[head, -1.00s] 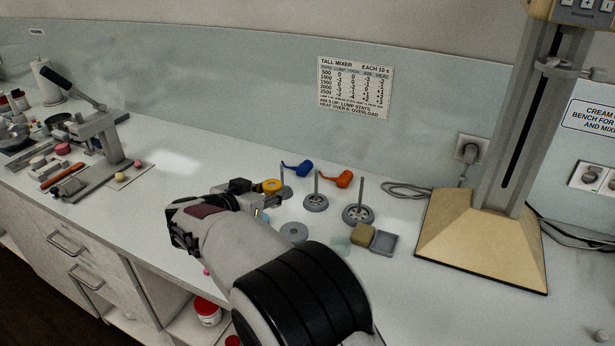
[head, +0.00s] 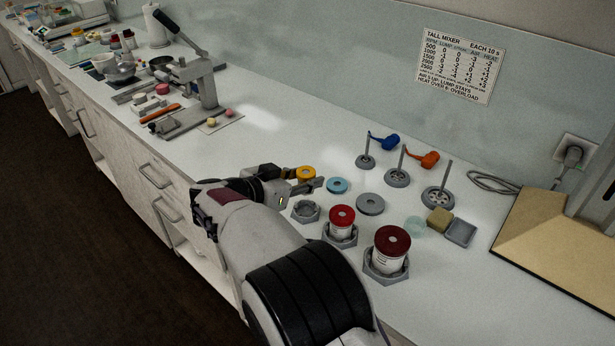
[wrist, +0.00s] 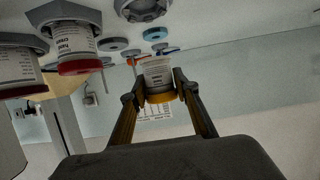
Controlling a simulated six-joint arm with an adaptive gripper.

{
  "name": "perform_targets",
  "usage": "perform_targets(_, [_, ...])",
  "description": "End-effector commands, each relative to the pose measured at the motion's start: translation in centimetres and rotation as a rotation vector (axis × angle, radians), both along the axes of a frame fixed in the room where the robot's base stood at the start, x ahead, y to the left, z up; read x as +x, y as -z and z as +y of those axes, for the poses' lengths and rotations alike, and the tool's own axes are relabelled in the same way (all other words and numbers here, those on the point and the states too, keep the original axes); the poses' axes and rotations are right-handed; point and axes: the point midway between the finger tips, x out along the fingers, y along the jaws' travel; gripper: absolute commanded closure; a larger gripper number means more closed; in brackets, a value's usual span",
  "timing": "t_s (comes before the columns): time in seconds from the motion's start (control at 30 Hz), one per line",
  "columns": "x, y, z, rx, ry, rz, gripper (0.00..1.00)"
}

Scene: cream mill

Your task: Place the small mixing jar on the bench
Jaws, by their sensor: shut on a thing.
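The small mixing jar has a yellow-orange lid (head: 305,173) in the head view, and its pale labelled body (wrist: 157,72) shows in the wrist view. My gripper (head: 298,186) is shut on it; in the wrist view the two fingers (wrist: 160,88) lie on either side of the jar. The bench (head: 262,142) is a long white top under and around it. My gripper hides most of the jar in the head view, and I cannot tell whether its base touches the bench.
An empty grey hexagonal holder (head: 306,211) sits near the gripper. A red-lidded jar (head: 341,217) and a dark-red-lidded jar (head: 393,242) stand in similar holders. A blue disc (head: 337,185), a grey disc (head: 370,204) and upright stirrers (head: 402,178) are close by. Bench left of the gripper is clear.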

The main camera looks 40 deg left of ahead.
Motion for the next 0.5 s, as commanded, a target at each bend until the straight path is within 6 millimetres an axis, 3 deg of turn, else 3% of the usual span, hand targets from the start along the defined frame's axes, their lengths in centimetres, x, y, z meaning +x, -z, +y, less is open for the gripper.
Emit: perform_targets(0.5, [0.0,2.0,0.0,-0.001,0.000,0.000,0.94])
